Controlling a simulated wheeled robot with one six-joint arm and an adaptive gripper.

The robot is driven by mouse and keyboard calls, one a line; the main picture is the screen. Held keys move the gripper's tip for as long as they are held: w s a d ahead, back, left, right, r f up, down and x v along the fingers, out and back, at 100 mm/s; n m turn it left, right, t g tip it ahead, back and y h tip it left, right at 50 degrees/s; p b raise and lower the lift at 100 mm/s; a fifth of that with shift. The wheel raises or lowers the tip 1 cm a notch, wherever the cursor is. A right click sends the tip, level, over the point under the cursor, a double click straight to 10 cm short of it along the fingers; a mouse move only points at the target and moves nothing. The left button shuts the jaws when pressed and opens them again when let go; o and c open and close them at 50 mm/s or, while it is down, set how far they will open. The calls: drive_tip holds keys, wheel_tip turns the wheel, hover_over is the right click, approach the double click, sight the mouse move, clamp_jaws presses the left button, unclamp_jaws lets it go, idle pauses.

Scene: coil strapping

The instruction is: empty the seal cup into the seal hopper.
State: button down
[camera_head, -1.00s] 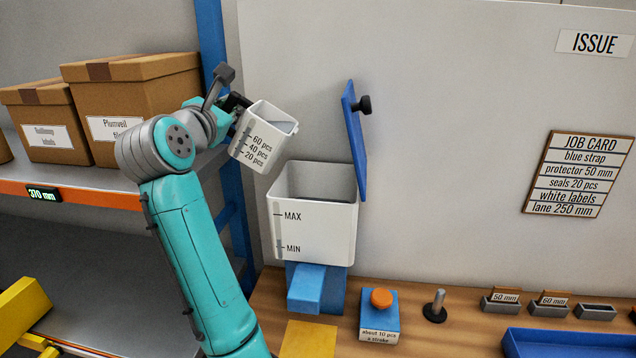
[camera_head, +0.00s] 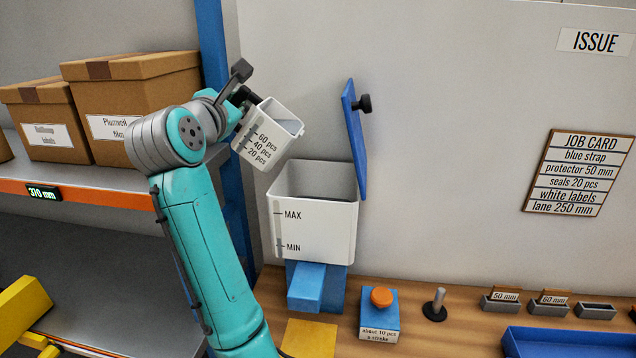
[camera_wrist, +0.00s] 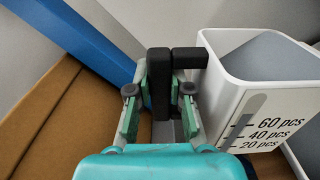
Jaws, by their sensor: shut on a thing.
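The seal cup (camera_head: 266,137) is white, marked 20, 40 and 60 pcs, and tilts a little to the right above the seal hopper's left rim. In the wrist view the cup (camera_wrist: 229,98) is at the right and grey contents show inside it. My gripper (camera_head: 246,98) is shut on the cup's dark handle (camera_wrist: 160,85). The seal hopper (camera_head: 318,228) is a white bin marked MAX and MIN. Its blue lid (camera_head: 354,140) stands open at the right. The hopper's floor and any seals in it are hidden.
A blue rack post (camera_head: 213,40) stands close behind my gripper. Cardboard boxes (camera_head: 150,95) sit on the shelf at left. An orange-topped stroke button (camera_head: 381,305), a metal peg (camera_head: 436,303) and a blue tray (camera_head: 570,342) are on the bench. A job card (camera_head: 577,173) hangs on the wall.

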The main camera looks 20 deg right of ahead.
sight(264, 101)
drive_tip(key=shift+s+d+f+m, duration=0.3)
drive_tip(key=shift+d+f+m, duration=0.15)
drive_tip(key=shift+m, duration=0.25)
drive_tip(key=shift+s+d+r+m+p, duration=0.1)
drive_tip(key=shift+s+d+m+p, duration=0.2)
drive_tip(key=shift+d+m+p, duration=0.35)
idle(0.6)
drive_tip(key=shift+s+d+r+m, duration=0.2)
drive_tip(key=shift+r+m, duration=0.15)
drive_tip(key=shift+m, duration=0.2)
drive_tip(key=shift+s+d+r+m, duration=0.2)
drive_tip(key=shift+r+m, duration=0.15)
drive_tip(key=shift+m, duration=0.15)
drive_tip(key=shift+s+d+f+m, duration=0.15)
drive_tip(key=shift+s+d+m, duration=0.25)
drive_tip(key=shift+d+m, duration=0.35)
idle(0.7)
drive_tip(key=shift+s+d+f+m, duration=0.15)
drive_tip(key=shift+s+d+m, duration=0.35)
drive_tip(key=shift+d, duration=0.1)
drive_tip(key=shift+s+d+f+m, duration=0.15)
drive_tip(key=shift+s+d+m, duration=0.25)
drive_tip(key=shift+d, duration=0.2)
drive_tip(key=shift+r, duration=0.1)
wheel_tip(264, 101, up, 7)
drive_tip(key=s+d+m, duration=0.1)
drive_tip(key=m, duration=0.1)
drive_tip(key=shift+d, duration=0.4)
idle(0.7)
